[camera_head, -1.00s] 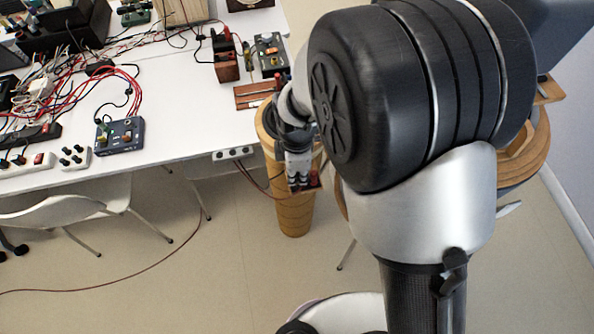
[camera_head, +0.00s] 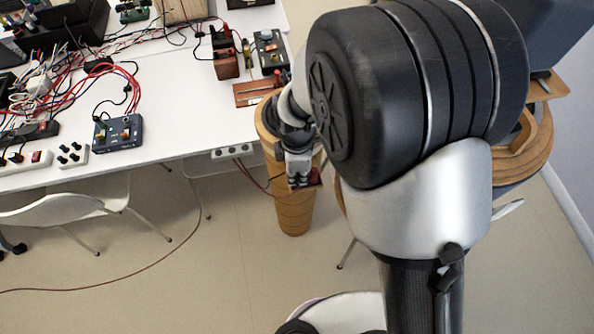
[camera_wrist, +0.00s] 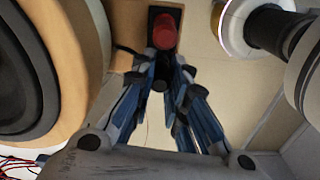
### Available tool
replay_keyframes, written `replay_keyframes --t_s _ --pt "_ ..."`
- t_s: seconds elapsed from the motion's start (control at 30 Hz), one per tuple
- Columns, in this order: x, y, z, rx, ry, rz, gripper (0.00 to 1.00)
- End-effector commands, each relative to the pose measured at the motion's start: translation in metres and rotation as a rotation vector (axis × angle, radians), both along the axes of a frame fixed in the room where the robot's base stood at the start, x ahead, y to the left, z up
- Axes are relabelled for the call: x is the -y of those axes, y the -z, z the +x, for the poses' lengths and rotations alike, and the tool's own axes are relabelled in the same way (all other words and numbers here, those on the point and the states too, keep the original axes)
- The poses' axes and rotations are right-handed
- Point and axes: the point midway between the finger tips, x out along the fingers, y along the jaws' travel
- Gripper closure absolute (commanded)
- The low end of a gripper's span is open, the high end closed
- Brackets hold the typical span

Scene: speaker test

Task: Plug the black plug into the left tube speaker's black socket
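The left tube speaker is an upright wooden cylinder (camera_head: 293,212) beside the table, partly behind my arm. In the wrist view its wooden rim (camera_wrist: 90,65) and dark cone fill the left side. A dark terminal plate with a red round part (camera_wrist: 164,30) lies just beyond my fingertips; red also shows in the head view (camera_head: 316,178). My gripper (camera_wrist: 160,78) has its blue-grey fingers converged on a small black part, apparently the black plug (camera_wrist: 158,80). The black socket is hidden there, and I cannot tell whether the plug is inside it.
The second wooden speaker (camera_head: 543,150) stands right, partly behind my arm. A white table (camera_head: 180,115) with tangled cables and a small blue-grey box (camera_head: 118,133) is left. A white chair (camera_head: 60,210) stands at its front. A red cable crosses the open floor.

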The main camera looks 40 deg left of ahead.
Motion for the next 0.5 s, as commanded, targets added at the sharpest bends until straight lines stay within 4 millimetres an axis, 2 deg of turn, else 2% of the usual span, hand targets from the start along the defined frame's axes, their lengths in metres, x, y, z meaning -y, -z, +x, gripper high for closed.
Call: replay_keyframes --t_s 0.03,0.33,0.5 --pt "0.0004 0.0007 -0.0003 -0.001 0.000 -0.001 0.83" --pt "0.0002 0.0001 -0.0001 -0.001 0.000 -0.001 0.63" --pt "0.0001 0.0000 -0.0001 0.000 0.000 0.000 0.63"
